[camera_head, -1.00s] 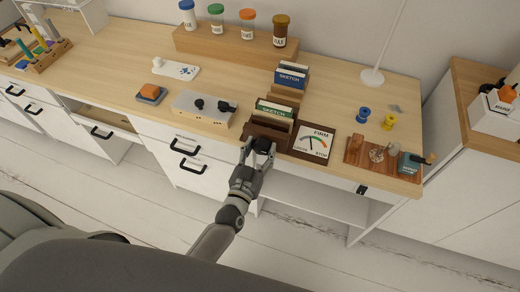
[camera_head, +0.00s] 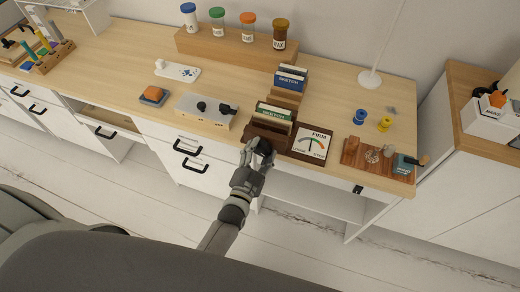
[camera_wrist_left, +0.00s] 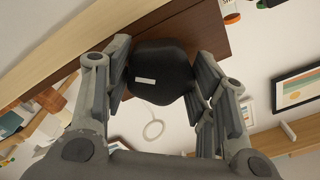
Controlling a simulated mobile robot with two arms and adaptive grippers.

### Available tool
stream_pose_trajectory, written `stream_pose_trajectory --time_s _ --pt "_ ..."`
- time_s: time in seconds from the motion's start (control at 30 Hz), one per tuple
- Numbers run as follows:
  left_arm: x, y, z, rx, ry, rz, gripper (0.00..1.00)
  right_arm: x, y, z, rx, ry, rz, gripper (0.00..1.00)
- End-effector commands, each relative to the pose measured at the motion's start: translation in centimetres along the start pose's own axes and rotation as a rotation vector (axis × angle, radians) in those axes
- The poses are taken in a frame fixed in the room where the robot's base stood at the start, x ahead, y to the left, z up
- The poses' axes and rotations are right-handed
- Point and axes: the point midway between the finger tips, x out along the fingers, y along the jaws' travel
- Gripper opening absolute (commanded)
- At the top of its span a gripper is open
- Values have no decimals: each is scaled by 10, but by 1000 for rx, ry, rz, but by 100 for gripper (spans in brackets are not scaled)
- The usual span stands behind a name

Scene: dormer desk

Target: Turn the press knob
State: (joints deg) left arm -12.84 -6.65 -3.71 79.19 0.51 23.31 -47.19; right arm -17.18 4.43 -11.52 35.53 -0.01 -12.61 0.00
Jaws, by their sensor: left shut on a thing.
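The press knob (camera_wrist_left: 160,62) is black, round-sided, with a white mark on its face. It sits on the front of a dark brown wooden press (camera_head: 258,131) at the desk's front edge. My left gripper (camera_head: 258,152) is at the press front with its fingers around the knob. In the left wrist view, the fingers (camera_wrist_left: 160,85) close on both sides of it. Beside the press, a white dial (camera_head: 311,145) with a coloured arc reads FIRM at the top; its needle stands near upright. My right gripper is not in view.
A wooden tray of small items (camera_head: 378,158) is to the right. Blue (camera_head: 360,117) and yellow (camera_head: 384,125) spools stand behind that tray.

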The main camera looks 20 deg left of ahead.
Motion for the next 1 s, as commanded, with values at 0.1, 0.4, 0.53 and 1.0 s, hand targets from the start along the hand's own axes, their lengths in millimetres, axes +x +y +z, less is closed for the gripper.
stream_pose_trajectory --time_s 0.1,0.4,0.53,1.0 --pt "0 0 0 71 0 0 28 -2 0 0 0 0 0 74" --pt "0 0 0 171 0 0 28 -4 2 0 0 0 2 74" --pt "0 0 0 186 0 0 28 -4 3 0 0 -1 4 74" --pt "0 0 0 188 -1 1 63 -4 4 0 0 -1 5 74"
